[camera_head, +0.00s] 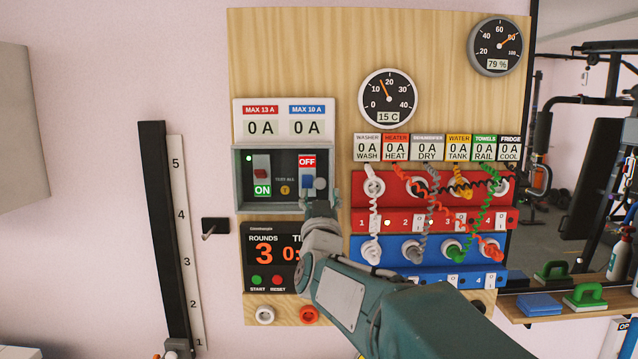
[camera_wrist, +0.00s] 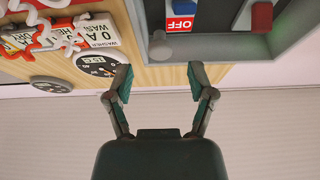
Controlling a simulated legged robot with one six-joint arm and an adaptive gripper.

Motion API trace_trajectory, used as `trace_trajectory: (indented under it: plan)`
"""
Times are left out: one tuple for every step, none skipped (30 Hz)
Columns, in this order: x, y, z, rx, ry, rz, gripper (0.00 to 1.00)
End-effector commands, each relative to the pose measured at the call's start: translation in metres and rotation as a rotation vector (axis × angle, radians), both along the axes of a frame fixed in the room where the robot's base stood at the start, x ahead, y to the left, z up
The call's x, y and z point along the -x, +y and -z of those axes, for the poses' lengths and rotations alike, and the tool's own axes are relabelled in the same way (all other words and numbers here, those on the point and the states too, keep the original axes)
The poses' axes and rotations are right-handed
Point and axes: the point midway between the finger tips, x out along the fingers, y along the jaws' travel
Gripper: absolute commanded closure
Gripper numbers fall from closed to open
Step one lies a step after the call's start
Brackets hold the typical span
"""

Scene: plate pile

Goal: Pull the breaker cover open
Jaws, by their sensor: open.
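The breaker box (camera_head: 240,190) is a grey frame on the wooden board, with a switch labelled ON and another labelled OFF inside. I cannot tell a clear cover apart from the frame. A round grey knob (camera_wrist: 160,50) shows at the frame's edge near the OFF label in the wrist view. My gripper (camera_wrist: 160,70) is open and empty, its two fingers spread on either side of the line to the knob, with the knob just beyond the tips. In the head view my gripper (camera_head: 320,200) is at the box's lower right corner, partly hidden by my wrist.
A red socket panel (camera_head: 358,190) and a blue one (camera_head: 358,262) with coiled cables are to the right. A rounds timer (camera_head: 262,245) sits below the box. A wall hook (camera_head: 214,228) and black upright bar (camera_head: 165,230) stand to the left.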

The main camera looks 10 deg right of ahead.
Motion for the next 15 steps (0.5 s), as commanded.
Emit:
trace_trajectory:
  plan:
    - [-0.009, -0.002, -0.003, 0.001, 0.000, 0.001, 0.30]
    - [-0.013, -0.003, -0.005, 0.001, 0.000, 0.001, 0.30]
    - [-0.019, -0.004, -0.007, 0.001, 0.000, 0.001, 0.30]
    - [-0.023, -0.005, -0.009, 0.000, 0.001, 0.001, 0.30]
    - [-0.026, -0.006, -0.010, 0.001, 0.000, 0.001, 0.30]
    - [-0.030, -0.007, -0.012, 0.001, 0.000, 0.001, 0.30]
    - [-0.033, -0.007, -0.013, 0.000, 0.001, 0.001, 0.30]
    - [-0.035, -0.007, -0.014, 0.001, 0.001, 0.000, 0.30]
    - [-0.038, -0.008, -0.016, 0.000, 0.001, 0.000, 0.30]
    - [-0.039, -0.009, -0.016, 0.000, 0.001, 0.000, 0.30]
    - [-0.040, -0.009, -0.017, 0.000, 0.001, 0.000, 0.30]
    - [-0.042, -0.010, -0.018, 0.000, 0.000, 0.000, 0.30]
    - [-0.042, -0.010, -0.018, 0.000, 0.000, 0.000, 0.30]
    - [-0.042, -0.010, -0.018, 0.000, 0.000, 0.000, 0.30]
    - [-0.043, -0.010, -0.018, 0.000, 0.000, 0.000, 0.30]
